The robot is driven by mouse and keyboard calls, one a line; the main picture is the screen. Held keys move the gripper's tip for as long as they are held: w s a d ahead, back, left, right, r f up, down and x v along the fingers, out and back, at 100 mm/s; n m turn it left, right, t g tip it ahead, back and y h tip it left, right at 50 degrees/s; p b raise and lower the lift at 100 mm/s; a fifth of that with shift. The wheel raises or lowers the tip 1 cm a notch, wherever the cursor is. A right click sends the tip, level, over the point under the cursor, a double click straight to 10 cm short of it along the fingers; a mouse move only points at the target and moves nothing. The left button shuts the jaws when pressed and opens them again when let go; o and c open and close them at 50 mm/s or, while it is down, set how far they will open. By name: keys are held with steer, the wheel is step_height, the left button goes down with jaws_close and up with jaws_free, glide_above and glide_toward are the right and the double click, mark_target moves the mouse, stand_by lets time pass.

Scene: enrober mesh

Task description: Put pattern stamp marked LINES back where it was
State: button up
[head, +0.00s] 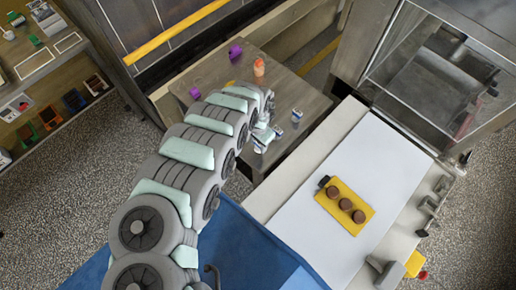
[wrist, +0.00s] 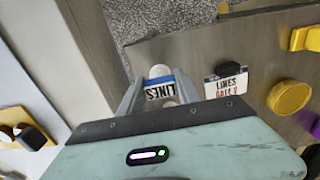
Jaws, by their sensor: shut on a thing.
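The stamp marked LINES (wrist: 160,90) is between the two fingers of my gripper (wrist: 158,82) in the wrist view. It has a blue band and a white face with dark lettering, upside down in this view. My gripper is shut on it. In the head view, my gripper (head: 264,137) is over the worktop's near end, and the stamp is hard to make out.
Yellow pieces (wrist: 288,97) lie right of the card. A white belt (head: 340,236) carries a yellow tray (head: 353,227) with three brown rounds. A clear-walled machine stands top right.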

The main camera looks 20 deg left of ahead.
mark_target(258, 148)
steer(key=shift+f, duration=2.35)
steer(key=shift+f, duration=0.25)
steer(key=o, duration=1.1)
steer(key=shift+r, duration=0.1)
